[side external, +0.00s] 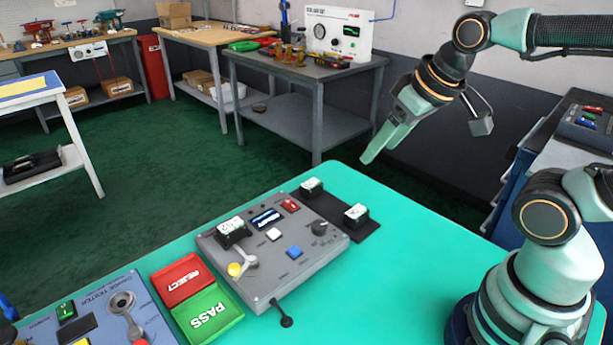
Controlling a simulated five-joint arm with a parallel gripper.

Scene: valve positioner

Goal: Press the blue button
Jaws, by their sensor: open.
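Nothing hides the blue button.
Red REJECT (181,279) and green PASS (208,315) trays lie left of the box. A grey-blue tester panel (150,312) is at the lower left. Black-and-white blocks (356,213) stand on a dark strip behind the box. The table right of the box is clear.

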